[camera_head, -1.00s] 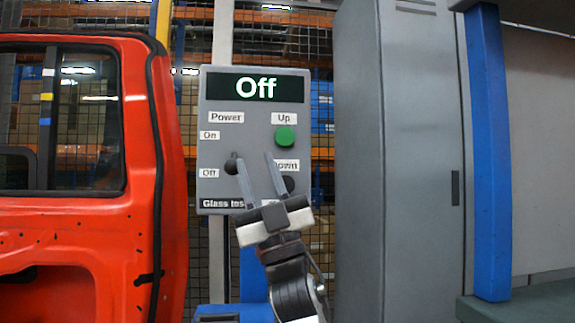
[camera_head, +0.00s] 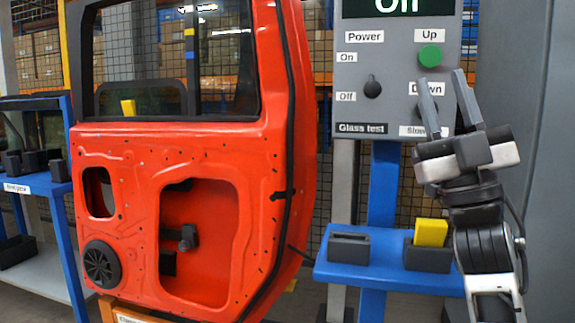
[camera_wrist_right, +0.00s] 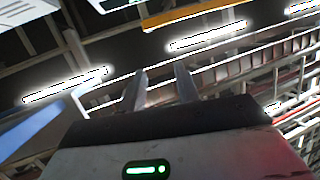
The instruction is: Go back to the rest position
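My right gripper (camera_head: 446,105) is raised in front of the lower right of the grey control panel (camera_head: 348,105). Its two fingers are apart with nothing between them. In the right wrist view the open fingers (camera_wrist_right: 161,88) point up toward ceiling lights, and the space between them is empty. The panel has a power switch (camera_head: 372,88), which is at the Off side, and a green Up button (camera_head: 430,56). The Down button is partly hidden behind a finger. The panel's display (camera_head: 400,5) is cut off at the top and reads Off. My left gripper is not in view.
A red car door (camera_head: 150,150) stands left of the panel. A blue shelf (camera_head: 385,274) below the panel carries two dark holders, one with a yellow block (camera_head: 431,232). A blue-framed rack (camera_head: 62,200) stands at far left. A grey cabinet (camera_head: 550,200) is at right.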

